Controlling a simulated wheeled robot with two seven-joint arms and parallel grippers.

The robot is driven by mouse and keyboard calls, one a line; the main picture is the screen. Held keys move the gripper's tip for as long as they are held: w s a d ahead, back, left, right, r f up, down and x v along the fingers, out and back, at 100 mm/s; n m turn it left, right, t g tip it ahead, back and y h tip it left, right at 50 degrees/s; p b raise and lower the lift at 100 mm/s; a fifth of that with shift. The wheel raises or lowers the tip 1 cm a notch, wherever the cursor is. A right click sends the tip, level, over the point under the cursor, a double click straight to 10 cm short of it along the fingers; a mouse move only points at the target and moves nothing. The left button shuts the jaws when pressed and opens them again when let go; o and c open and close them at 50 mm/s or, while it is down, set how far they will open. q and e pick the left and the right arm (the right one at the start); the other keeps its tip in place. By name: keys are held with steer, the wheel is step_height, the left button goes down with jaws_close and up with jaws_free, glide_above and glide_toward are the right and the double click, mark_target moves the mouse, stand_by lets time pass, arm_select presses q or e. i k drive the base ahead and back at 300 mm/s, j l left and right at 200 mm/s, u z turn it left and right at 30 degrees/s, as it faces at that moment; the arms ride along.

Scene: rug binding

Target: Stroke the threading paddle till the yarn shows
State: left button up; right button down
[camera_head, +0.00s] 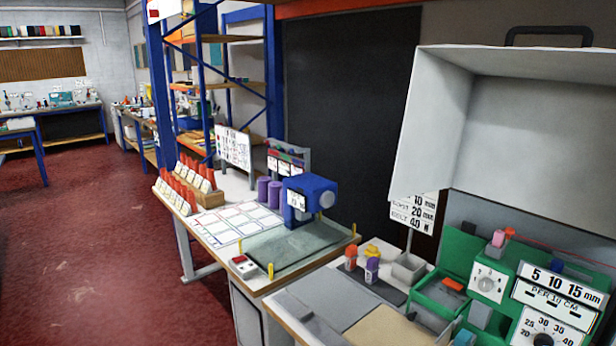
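A green machine (489,282) with dials and printed number plates stands at the right edge, partly cut off by the frame. A pink spool-like piece (498,238) and an orange one (509,233) sit on its top. A thin reddish line, possibly yarn, runs right from near them. A grey upright tab (480,314) stands at its front; I cannot tell whether this is the threading paddle. Neither of my grippers is in view.
A raised white hood (505,125) overhangs the green machine. Orange, purple and yellow spools (372,268) stand on a dark mat to its left. A blue machine (310,198) sits on the left table with cards and purple cylinders. The red floor at left is open.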

mark_target(448, 282)
steer(key=i+j+z, duration=0.3)
steer(key=i+j, duration=0.2)
steer(key=i+j+z, duration=0.3)
steer(key=i+j, duration=0.35)
